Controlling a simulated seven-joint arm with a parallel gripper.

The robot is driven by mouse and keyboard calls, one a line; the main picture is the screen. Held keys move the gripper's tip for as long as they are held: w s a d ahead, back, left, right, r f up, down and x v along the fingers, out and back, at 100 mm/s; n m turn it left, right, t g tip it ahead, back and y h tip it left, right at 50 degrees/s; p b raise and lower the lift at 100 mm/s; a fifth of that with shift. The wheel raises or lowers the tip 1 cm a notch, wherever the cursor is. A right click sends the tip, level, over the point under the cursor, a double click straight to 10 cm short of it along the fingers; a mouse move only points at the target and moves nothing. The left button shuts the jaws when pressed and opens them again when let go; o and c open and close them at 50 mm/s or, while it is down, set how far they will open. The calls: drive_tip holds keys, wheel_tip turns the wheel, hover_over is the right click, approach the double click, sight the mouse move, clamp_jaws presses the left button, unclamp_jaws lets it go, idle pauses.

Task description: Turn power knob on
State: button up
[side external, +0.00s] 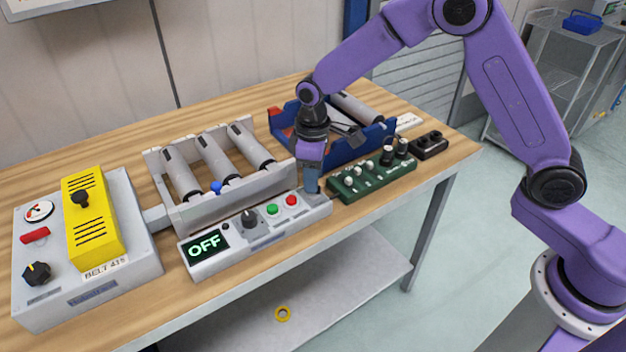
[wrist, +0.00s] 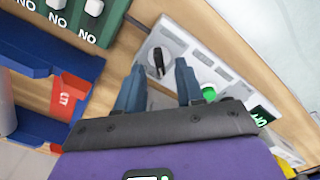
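A white control panel (side external: 222,256) lies along the table's front edge, its lit display (side external: 207,244) reading OFF. It carries a black control (side external: 249,217), a green button (side external: 271,209) and a red button (side external: 291,200). My gripper (side external: 312,188) points down over the panel's right end and hides that part. In the wrist view, a black knob (wrist: 156,62) with a pale mark shows on the panel between my open fingers (wrist: 159,68). The green button (wrist: 208,92) shows beyond the right finger. Whether the fingers touch the knob cannot be told. I cannot read which knob is labelled power.
A green switch box (side external: 370,180) stands right of my gripper, and a blue tray (side external: 345,152) behind it. A roller conveyor (side external: 215,165) is behind the panel. A grey box (side external: 130,290) with a yellow block and black knob (side external: 37,273) stands at left.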

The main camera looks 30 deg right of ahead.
drive_tip(key=shift+f, duration=1)
clamp_jaws()
